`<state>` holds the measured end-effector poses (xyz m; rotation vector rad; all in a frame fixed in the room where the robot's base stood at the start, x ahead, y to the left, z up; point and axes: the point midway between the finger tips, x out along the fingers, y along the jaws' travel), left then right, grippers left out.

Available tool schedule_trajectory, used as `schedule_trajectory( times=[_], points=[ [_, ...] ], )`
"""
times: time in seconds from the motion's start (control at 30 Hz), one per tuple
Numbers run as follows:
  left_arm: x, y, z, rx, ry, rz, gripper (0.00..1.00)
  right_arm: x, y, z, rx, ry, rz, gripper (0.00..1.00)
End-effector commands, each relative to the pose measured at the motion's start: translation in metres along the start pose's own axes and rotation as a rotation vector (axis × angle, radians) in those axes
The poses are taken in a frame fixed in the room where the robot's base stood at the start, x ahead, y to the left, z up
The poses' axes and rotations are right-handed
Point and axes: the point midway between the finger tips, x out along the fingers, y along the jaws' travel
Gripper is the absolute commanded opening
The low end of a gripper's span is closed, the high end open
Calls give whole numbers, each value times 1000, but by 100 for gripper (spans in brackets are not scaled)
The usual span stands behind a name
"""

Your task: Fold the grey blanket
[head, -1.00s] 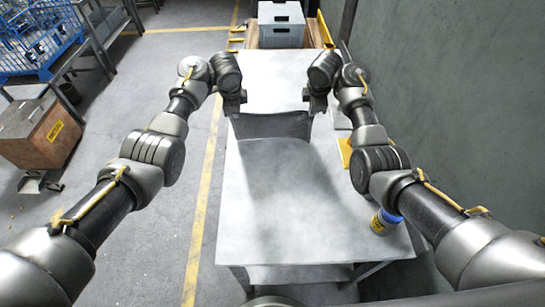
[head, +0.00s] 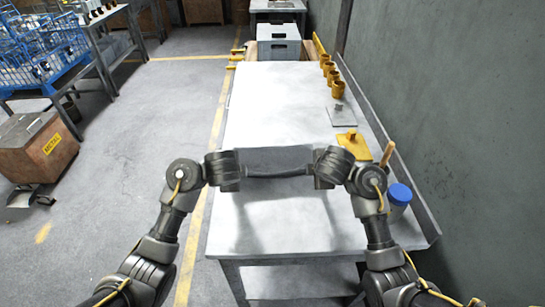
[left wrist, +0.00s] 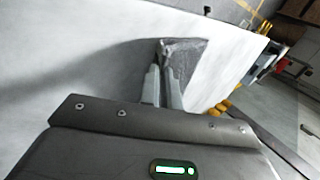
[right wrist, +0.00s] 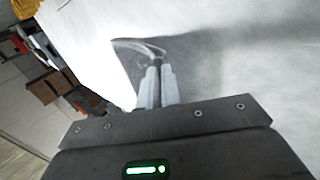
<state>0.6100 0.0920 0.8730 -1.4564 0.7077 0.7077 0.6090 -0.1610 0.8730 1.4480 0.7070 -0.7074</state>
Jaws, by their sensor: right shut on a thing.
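The grey blanket (head: 280,160) is stretched between my two grippers above the white table, with a dark sagging fold along its near edge. My left gripper (head: 243,172) is shut on its left end; in the left wrist view the grey cloth (left wrist: 185,58) comes out from between the fingers (left wrist: 164,85). My right gripper (head: 315,172) is shut on its right end; in the right wrist view the dark cloth (right wrist: 190,62) spreads from the fingertips (right wrist: 158,80). Shadows fall on the table below.
The white table (head: 270,100) is clear at its middle and far part. Along its right side stand a blue-capped jar (head: 399,195), a yellow block (head: 353,147), a grey plate (head: 342,114) and several yellow cups (head: 333,75). A grey wall (head: 450,110) closes the right side.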

Motion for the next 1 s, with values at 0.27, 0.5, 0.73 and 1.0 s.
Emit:
schedule_trajectory(
  times=[0.27,0.5,0.73,1.0],
  points=[
    [4,12,4,-5,-4,-38,0,5,-10,-4,-6,4,39,0],
    [4,12,5,-7,-4,-39,0,5,-10,-5,-6,5,40,0],
    [4,12,4,-6,-2,-39,33,5,-10,-4,-5,3,39,34],
    [4,12,3,-5,-1,-39,40,4,-11,-3,-4,3,39,40]
  ],
)
